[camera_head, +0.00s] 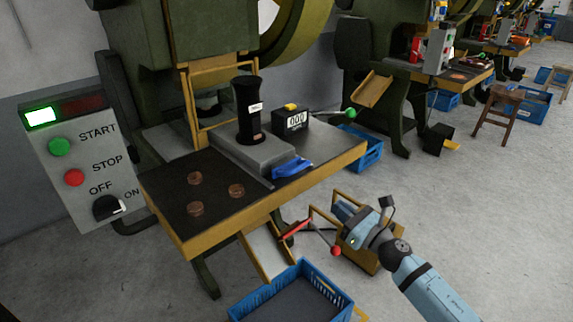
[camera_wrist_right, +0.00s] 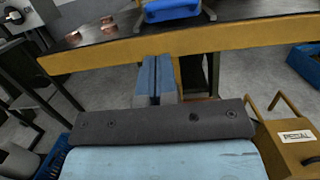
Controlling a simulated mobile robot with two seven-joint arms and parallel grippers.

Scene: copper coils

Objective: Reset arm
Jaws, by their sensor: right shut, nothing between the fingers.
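My right gripper (camera_head: 345,212) reaches in from the lower right in the head view, beyond the front edge of the press table (camera_head: 330,156). In the right wrist view its two blue fingers (camera_wrist_right: 155,80) are pressed together with nothing between them, pointing at the table edge. It appears apart from the table. Three copper coils (camera_head: 236,190) lie on the dark left part of the table; coils also show in the right wrist view (camera_wrist_right: 73,36). My left gripper is not in view.
A blue-handled piece (camera_head: 291,167) lies near the table's front edge. A black die column (camera_head: 248,110) stands behind it. Below are a chute (camera_head: 266,253), a blue crate (camera_head: 340,291), a red-knobbed lever (camera_head: 335,250) and a yellow pedal box (camera_wrist_right: 295,138). The floor at right is open.

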